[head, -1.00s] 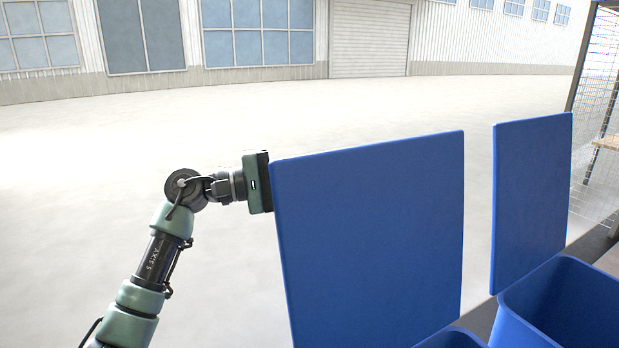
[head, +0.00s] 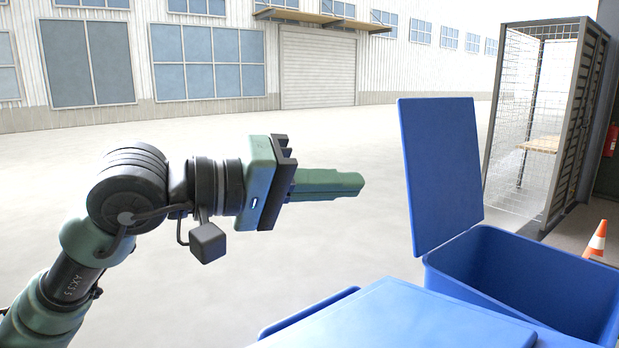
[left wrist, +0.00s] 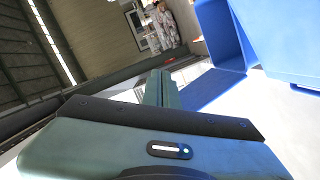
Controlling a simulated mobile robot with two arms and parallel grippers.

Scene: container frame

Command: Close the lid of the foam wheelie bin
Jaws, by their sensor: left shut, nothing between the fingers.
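Two blue wheelie bins stand at the lower right of the head view; no label shows which is the foam bin. The nearer bin's lid (head: 405,318) lies down nearly flat, with its front cut off by the frame; I cannot tell if it is fully seated. The farther bin (head: 530,270) is open, and its lid (head: 441,170) stands upright at its left edge. My left gripper (head: 360,184) is shut and empty, pointing right, above and left of the nearer lid and apart from it. Its fingers also show in the left wrist view (left wrist: 161,88). My right gripper is not in view.
A wire-mesh cage (head: 535,120) stands behind the farther bin. An orange and white cone (head: 597,240) is to its right, with a red extinguisher (head: 611,140) beyond. Pale open floor (head: 330,130) lies left of and behind the bins.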

